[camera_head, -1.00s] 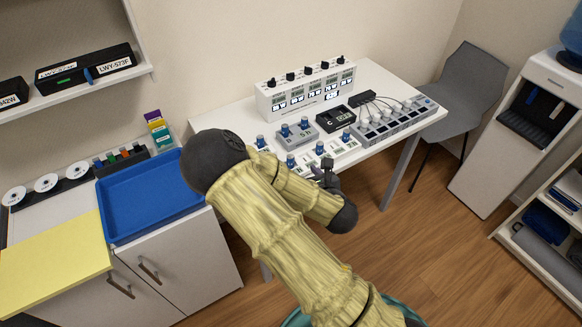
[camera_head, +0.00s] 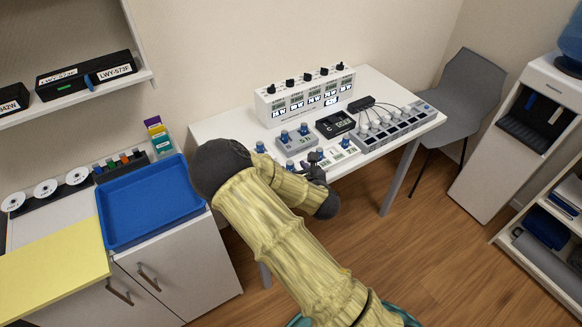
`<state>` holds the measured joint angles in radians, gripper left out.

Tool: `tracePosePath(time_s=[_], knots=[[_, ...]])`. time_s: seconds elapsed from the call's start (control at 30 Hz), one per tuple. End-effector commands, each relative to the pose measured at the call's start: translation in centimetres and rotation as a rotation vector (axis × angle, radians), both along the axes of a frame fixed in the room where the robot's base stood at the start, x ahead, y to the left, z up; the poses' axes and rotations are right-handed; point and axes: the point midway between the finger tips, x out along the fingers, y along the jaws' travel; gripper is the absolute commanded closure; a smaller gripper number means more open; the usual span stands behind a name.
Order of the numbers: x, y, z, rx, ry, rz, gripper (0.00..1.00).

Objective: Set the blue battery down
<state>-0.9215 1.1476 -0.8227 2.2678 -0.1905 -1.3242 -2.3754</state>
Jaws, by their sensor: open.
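Several small blue cylinders that look like batteries stand on the white table (camera_head: 222,124). One blue battery (camera_head: 319,151) is right at my gripper; whether it touches the fingers I cannot tell. Others are a blue battery (camera_head: 344,143) to the right, one (camera_head: 290,165) to the left and one (camera_head: 260,147) farther left. Two more stand on a grey block (camera_head: 297,145). My gripper (camera_head: 316,159) is open, low over the table's front part. My arm hides part of the table's front edge and the holders there.
A white instrument box (camera_head: 305,97) with displays stands at the back. A black device (camera_head: 335,124) and a cabled multi-slot strip (camera_head: 395,130) are to the right. A blue tray (camera_head: 150,204) lies on the left cabinet. A grey chair (camera_head: 463,95) stands right of the table.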

Motion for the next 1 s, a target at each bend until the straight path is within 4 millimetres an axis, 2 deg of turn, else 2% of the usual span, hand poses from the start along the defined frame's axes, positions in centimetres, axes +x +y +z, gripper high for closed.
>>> tracePosePath(time_s=[0.4,0.97,1.0], knots=[[3.9,1.6,-2.0,0.0,-0.001,0.0,0.52],[4.1,1.5,-2.1,0.0,0.0,-0.003,0.52],[4.1,1.5,-2.1,-0.001,0.0,-0.004,0.6]])
